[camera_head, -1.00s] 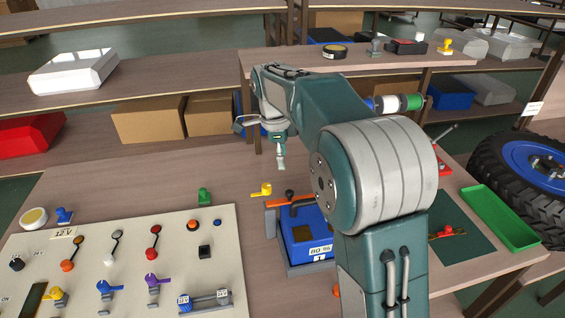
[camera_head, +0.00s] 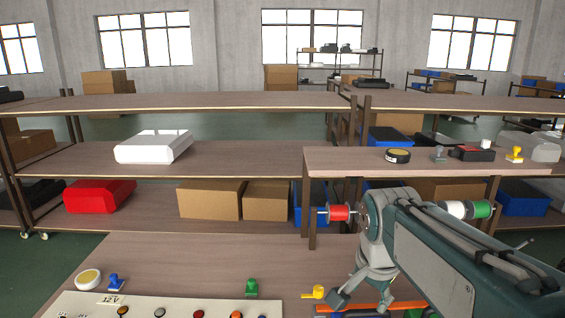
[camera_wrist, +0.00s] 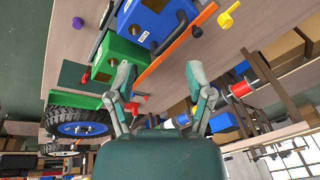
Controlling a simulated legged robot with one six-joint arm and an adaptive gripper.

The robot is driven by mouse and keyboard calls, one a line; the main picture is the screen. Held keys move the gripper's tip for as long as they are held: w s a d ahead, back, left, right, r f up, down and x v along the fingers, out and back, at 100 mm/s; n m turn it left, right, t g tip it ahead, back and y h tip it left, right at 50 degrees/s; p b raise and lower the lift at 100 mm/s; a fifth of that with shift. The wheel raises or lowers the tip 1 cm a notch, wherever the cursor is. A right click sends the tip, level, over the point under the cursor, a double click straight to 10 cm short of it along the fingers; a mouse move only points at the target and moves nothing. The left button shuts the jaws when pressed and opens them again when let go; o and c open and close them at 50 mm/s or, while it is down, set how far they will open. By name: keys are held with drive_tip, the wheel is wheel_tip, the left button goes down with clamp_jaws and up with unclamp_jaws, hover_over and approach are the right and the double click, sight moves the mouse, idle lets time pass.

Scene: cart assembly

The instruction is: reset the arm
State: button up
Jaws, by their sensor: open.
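My gripper (camera_head: 362,288) shows at the lower right of the head view, at the end of my teal and grey arm, above the work table. In the wrist view my gripper (camera_wrist: 160,82) has its two fingers spread wide apart with nothing held between them. Beyond the fingers are a blue box (camera_wrist: 152,22), a green box (camera_wrist: 117,58) and an orange bar (camera_wrist: 175,47). The wrist view is strongly tilted, and the distance from the fingers to these things is hard to tell.
A control panel (camera_head: 85,302) lies at the lower left of the table. A yellow piece (camera_head: 313,292) and a green piece (camera_head: 251,288) stand near the arm. A raised shelf (camera_head: 340,160) is behind it. A wheel (camera_wrist: 82,129) shows in the wrist view.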

drive_tip(key=s+f+n+t, duration=0.2)
drive_tip(key=s+f+n, duration=0.2)
drive_tip(key=s+n, duration=0.5)
drive_tip(key=s, duration=0.4)
drive_tip(key=shift+s+d+f+n+t, duration=0.2)
drive_tip(key=shift+s+n+t, duration=0.15)
drive_tip(key=shift+n+t, duration=0.05)
drive_tip(key=shift+c, duration=0.7)
drive_tip(key=shift+d, duration=0.1)
